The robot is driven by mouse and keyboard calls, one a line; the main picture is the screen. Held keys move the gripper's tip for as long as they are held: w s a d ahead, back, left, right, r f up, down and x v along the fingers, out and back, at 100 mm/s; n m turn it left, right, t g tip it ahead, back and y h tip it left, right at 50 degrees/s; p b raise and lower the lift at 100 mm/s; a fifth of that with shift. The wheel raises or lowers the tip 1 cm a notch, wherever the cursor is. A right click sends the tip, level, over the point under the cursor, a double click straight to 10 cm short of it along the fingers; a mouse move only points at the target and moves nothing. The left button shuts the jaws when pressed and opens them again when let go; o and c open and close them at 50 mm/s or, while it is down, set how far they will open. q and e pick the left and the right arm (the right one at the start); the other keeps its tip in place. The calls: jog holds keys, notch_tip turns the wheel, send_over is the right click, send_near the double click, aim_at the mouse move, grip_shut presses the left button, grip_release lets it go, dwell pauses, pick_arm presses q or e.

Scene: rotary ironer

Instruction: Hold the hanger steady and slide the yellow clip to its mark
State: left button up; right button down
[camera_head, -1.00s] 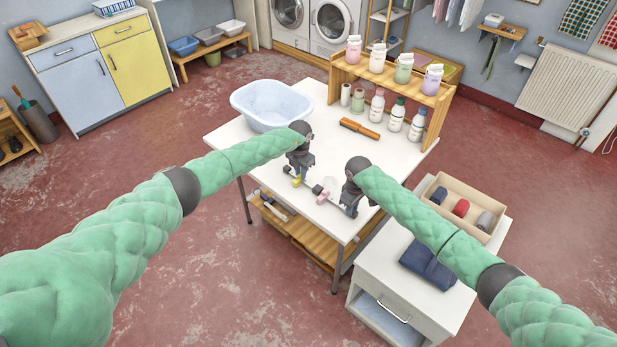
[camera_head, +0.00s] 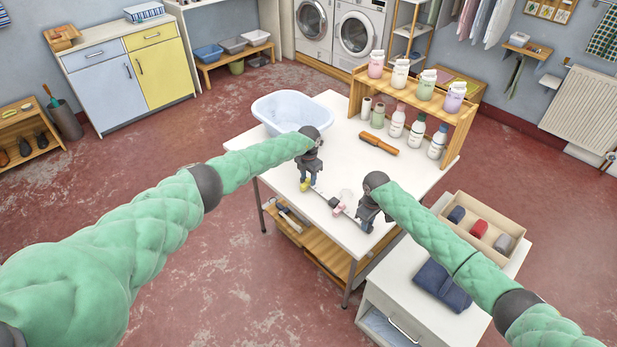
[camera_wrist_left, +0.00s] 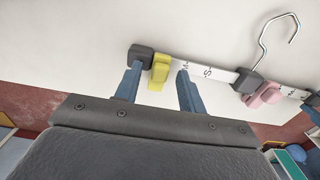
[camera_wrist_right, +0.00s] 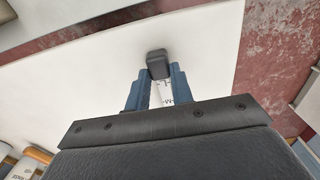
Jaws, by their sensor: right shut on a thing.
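The hanger is a bar with dark end caps, white marked strips (camera_wrist_left: 220,74) and a metal hook (camera_wrist_left: 262,45), above or on the white table. The yellow clip (camera_wrist_left: 159,71) sits on the bar near one dark end cap (camera_wrist_left: 141,52); it also shows in the head view (camera_head: 304,186). My left gripper (camera_wrist_left: 160,73) is open, its fingers either side of the yellow clip, with a gap towards the right finger. A pink clip (camera_wrist_left: 265,96) sits beyond the hook's dark centre block. My right gripper (camera_wrist_right: 158,78) is shut on the hanger's other end, by its dark cap (camera_wrist_right: 157,64).
A white cabinet (camera_head: 400,298) with folded dark cloth (camera_head: 442,285) and a box (camera_head: 489,214) stands at right.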

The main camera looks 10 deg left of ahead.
aim_at(308, 179)
pick_arm(q)
notch_tip(308, 179, up, 12)
dwell(0.6)
pick_arm(e)
jog(key=c, duration=1.1)
grip_release()
jog(key=shift+c, duration=0.2)
jog(key=shift+r, duration=0.1)
